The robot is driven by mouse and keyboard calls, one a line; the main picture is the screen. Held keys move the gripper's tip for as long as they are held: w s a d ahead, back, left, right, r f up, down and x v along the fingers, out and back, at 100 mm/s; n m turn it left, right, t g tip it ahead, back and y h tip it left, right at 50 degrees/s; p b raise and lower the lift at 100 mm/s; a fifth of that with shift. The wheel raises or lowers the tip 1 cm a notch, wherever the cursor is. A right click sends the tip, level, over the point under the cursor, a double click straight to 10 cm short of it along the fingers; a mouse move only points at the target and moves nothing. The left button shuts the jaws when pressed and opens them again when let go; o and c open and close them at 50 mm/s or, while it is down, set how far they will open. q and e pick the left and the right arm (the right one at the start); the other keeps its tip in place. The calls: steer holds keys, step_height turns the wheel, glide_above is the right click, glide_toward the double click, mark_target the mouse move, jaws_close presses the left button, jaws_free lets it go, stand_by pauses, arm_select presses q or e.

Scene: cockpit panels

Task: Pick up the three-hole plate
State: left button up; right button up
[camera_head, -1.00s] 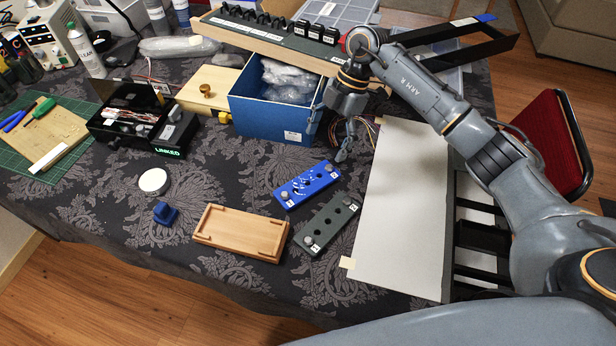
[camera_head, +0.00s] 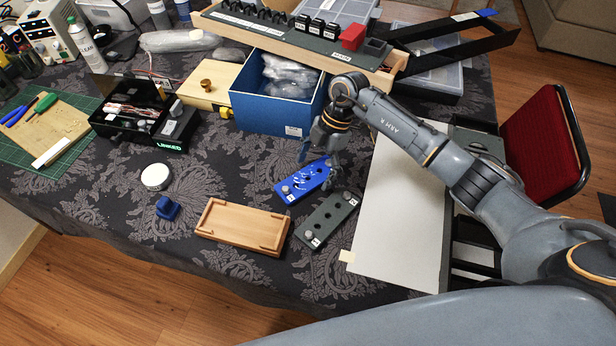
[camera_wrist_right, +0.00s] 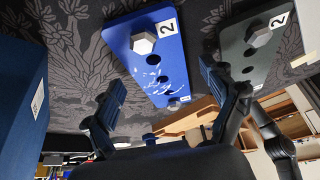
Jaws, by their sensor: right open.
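A blue plate (camera_head: 303,182) with a row of dark holes and silver hex bolts at its ends lies on the patterned cloth. A dark grey plate (camera_head: 328,218) of similar shape lies just right of it. My right gripper (camera_head: 320,165) is open over the far end of the blue plate and partly hides it. In the right wrist view, the blue plate (camera_wrist_right: 158,60) bears a "2" label and shows between the open fingers (camera_wrist_right: 162,78). The grey plate (camera_wrist_right: 252,55) shows beyond the right finger. Contact with the blue plate cannot be told. My left gripper is out of view.
A wooden tray (camera_head: 240,228) lies left of the plates. A blue box (camera_head: 265,118) holding clear bags stands behind them. A white board (camera_head: 395,215) lies to the right. A blue block (camera_head: 167,208) and white disc (camera_head: 155,177) lie left.

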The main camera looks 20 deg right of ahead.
steer(key=c, duration=1.3)
steer(key=shift+r, duration=0.1)
steer(key=shift+c, duration=0.2)
